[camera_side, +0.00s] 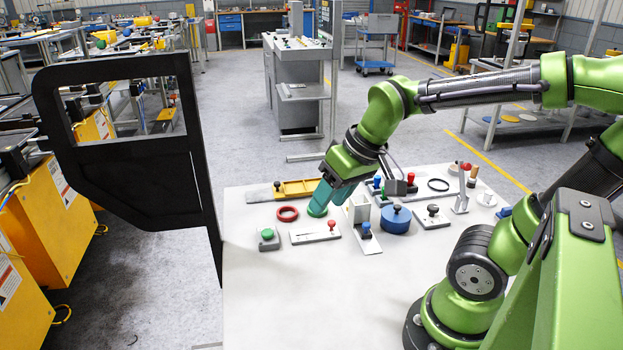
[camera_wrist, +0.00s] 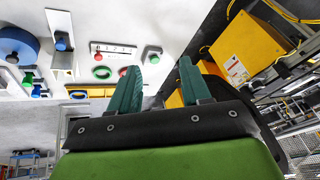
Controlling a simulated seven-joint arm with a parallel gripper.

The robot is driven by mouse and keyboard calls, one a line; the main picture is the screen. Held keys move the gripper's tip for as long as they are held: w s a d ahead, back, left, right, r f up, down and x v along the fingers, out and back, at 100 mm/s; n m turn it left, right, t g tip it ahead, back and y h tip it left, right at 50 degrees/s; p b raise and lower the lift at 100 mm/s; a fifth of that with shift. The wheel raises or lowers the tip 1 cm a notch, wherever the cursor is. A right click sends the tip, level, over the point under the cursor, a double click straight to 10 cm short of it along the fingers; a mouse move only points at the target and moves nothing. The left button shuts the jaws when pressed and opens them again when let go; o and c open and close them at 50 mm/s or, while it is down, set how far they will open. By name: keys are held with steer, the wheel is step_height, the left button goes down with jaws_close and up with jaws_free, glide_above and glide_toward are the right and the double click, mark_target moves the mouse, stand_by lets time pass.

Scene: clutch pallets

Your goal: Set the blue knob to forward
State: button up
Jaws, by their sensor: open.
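A blue knob (camera_side: 366,229) stands on a narrow pale plate (camera_side: 368,244) near the middle of the table in the side view. Markings beside both are too small to read. In the wrist view, the narrow plate (camera_wrist: 59,22) shows at the upper left. My gripper (camera_side: 321,203), with teal fingers, points down left of both blue knobs, over a green disc (camera_side: 316,212). Its fingers are apart and empty in the wrist view (camera_wrist: 158,80).
A blue drum with a black knob (camera_side: 396,220), a red ring (camera_side: 287,214), a red-knobbed slider (camera_side: 331,225) and a green button (camera_side: 267,234) stand close by. The table's front (camera_side: 310,300) is clear.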

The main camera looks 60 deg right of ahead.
steer(key=shift+s+a+r+m+t+y, duration=0.2)
steer(key=shift+s+a+r+m+t, duration=0.1)
steer(key=shift+s+a+r+t, duration=0.35)
steer(key=shift+s+a+r+m+t+y, duration=0.2)
steer(key=shift+s+a+r+m+t, duration=0.15)
steer(key=shift+a+r, duration=0.3)
steer(key=shift+d, duration=0.1)
steer(key=shift+s+a+r, duration=0.1)
steer(key=shift+a+r, duration=0.1)
steer(key=shift+r, duration=0.05)
